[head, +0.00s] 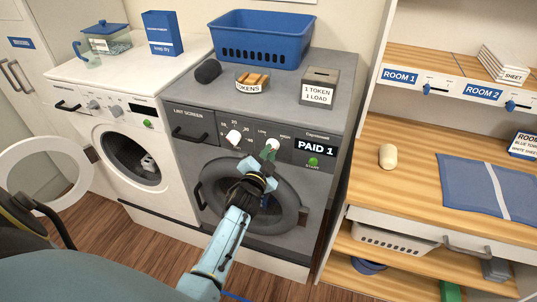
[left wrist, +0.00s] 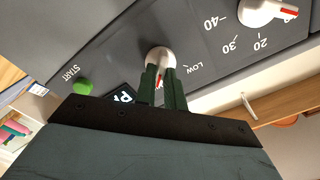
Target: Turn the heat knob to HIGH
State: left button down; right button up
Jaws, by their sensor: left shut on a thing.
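The grey dryer's front panel (head: 226,113) carries two white knobs. The heat knob (left wrist: 160,57) is round and white, with LOW readable beside it in the left wrist view. In the head view the heat knob (head: 273,143) is partly covered by my left gripper. My left gripper (head: 268,154) is shut on this knob, its green fingers (left wrist: 162,85) on either side of it. A bit of red shows between the fingers, but the knob's exact setting is hard to read. My right gripper is not in view.
The timer knob (head: 233,137) with a red pointer is left of the heat knob in the head view. The green START button (head: 313,162) and PAID 1 display (head: 315,147) are to its right. A white washer (head: 110,112) with its door open stands left.

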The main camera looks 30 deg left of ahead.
pick_arm(q)
jog(key=c, duration=1.5)
grip_release()
jog(key=v, duration=1.3)
jog(key=shift+s+d+b, duration=0.1)
jog(key=shift+s+b, duration=0.1)
jog(key=shift+b, duration=0.1)
